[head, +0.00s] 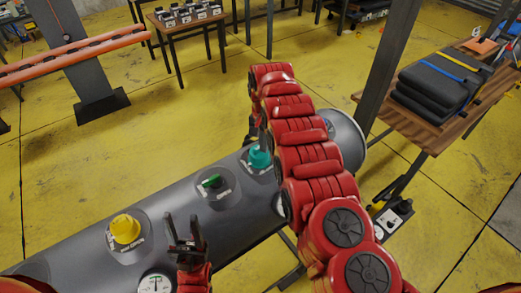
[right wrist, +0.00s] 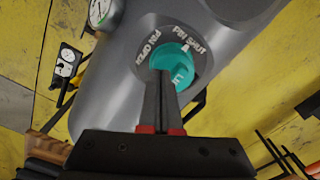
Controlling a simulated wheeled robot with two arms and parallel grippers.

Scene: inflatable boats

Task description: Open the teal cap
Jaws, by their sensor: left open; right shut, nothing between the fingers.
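The teal cap (head: 259,158) sits on a round patch on the grey inflatable tube (head: 75,257), partly hidden by my right arm in the head view. In the right wrist view the teal cap (right wrist: 177,66) has white marks, and the lettering "PIN SHUT" and "PIN OPEN" is printed around it. My right gripper (right wrist: 164,82) is shut and empty, its fingertips in front of the cap's near side; I cannot tell if they touch it. In the head view it is mostly hidden behind my arm. My left gripper (head: 185,226) is open and empty above the tube, between the yellow and green valves.
A yellow cap (head: 125,230) and a green valve (head: 211,182) sit on the same tube. A pressure gauge (head: 156,284) is near the front. A wooden table (head: 437,132) with folded black fabric stands at right. Yellow floor is free beyond the tube.

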